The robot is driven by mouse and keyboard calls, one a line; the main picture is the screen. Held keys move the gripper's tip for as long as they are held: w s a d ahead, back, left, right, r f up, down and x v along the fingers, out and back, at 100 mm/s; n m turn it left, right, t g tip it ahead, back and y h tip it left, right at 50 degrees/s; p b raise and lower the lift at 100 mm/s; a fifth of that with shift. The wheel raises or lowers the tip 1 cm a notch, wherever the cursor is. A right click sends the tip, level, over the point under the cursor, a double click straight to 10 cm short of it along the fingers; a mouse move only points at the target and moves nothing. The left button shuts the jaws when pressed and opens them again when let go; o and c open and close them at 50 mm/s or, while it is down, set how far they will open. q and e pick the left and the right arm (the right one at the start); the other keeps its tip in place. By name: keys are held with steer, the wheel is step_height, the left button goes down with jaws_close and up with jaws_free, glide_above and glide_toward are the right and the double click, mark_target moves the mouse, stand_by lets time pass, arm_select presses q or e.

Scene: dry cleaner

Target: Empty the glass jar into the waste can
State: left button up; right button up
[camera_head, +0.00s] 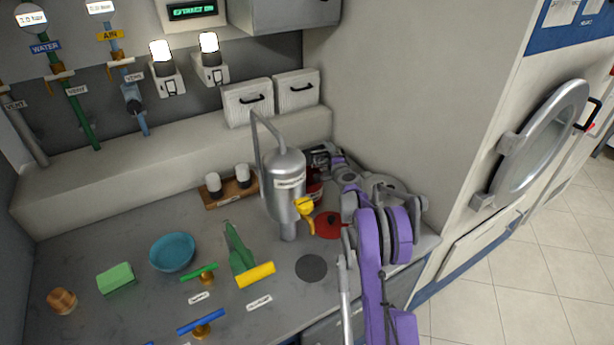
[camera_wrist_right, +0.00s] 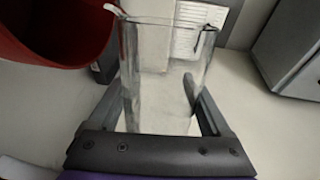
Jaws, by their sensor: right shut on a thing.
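The clear glass jar (camera_wrist_right: 165,55) stands between the two fingers of my right gripper (camera_wrist_right: 153,92) in the right wrist view. The gripper is shut on it. I cannot make out any contents through the glass. A red can (camera_wrist_right: 50,25), likely the waste can, is at the upper left, close beside the jar's rim. In the head view my right gripper (camera_head: 322,157) is behind the silver tank, and the red can (camera_head: 316,190) shows partly there below it. The jar is not clear in that view. My left gripper is not in view.
The silver tank (camera_head: 286,190) with a yellow tap (camera_head: 304,206) stands in front of the can. A red disc (camera_head: 328,225) and a dark disc (camera_head: 311,267) lie nearby. A wall is at right.

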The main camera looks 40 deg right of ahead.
mark_target(315, 152)
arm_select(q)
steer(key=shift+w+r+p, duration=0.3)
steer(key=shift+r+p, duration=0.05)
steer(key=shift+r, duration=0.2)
arm_select(e)
steer(key=shift+w+a+f+n, duration=0.1)
steer(key=shift+a+f+n, duration=0.1)
steer(key=shift+n, duration=0.4)
